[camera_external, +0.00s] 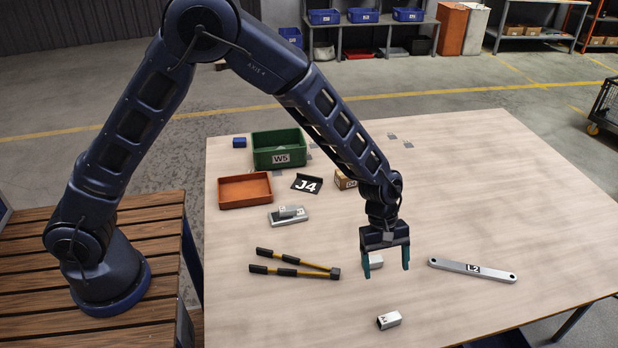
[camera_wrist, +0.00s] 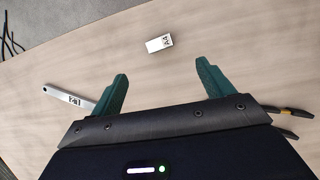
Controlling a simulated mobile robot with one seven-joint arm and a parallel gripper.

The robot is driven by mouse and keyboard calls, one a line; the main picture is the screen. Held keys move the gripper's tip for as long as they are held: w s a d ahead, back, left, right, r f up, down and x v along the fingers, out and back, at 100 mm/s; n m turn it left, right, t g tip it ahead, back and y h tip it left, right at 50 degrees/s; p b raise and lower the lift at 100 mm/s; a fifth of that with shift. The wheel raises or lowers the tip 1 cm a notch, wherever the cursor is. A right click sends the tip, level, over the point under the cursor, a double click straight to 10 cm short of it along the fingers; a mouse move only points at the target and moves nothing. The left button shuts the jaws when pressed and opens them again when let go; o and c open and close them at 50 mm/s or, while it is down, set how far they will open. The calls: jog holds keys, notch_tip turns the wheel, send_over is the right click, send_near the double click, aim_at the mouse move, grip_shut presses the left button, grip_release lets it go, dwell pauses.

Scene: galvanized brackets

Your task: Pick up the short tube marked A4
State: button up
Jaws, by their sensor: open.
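A short silver tube (camera_external: 389,319) lies on the table near the front edge. It also shows in the wrist view (camera_wrist: 159,43), beyond my fingertips, with a small dark-on-white mark that looks like A4 but is hard to read. My gripper (camera_external: 386,268) is open and points down above the table, behind this tube. In the wrist view its two green fingers (camera_wrist: 162,71) are spread with nothing between them. A second short silver piece (camera_external: 374,262) lies near my left finger, partly hidden by the gripper; its mark cannot be seen.
A flat bar marked L2 (camera_external: 472,270) lies to the right. A yellow-and-black long-handled tool (camera_external: 296,264) lies to the left. A green bin marked W5 (camera_external: 279,149), an orange tray (camera_external: 245,190) and a J4 plate (camera_external: 307,183) stand farther back. The table's right side is clear.

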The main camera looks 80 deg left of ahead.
jog(key=n, duration=0.2)
send_near(390, 317)
jog(key=x, duration=0.3)
jog(key=shift+w+a+f, duration=0.15)
jog(key=shift+w+f, duration=0.1)
jog(key=shift+w, duration=0.05)
jog(key=shift+s+x, duration=0.15)
jog(key=shift+x, duration=1.2)
jog(key=shift+s+x, duration=0.15)
jog(key=shift+x, duration=1.25)
jog(key=shift+r, duration=0.1)
jog(key=c, duration=1.1)
jog(key=shift+r, duration=0.1)
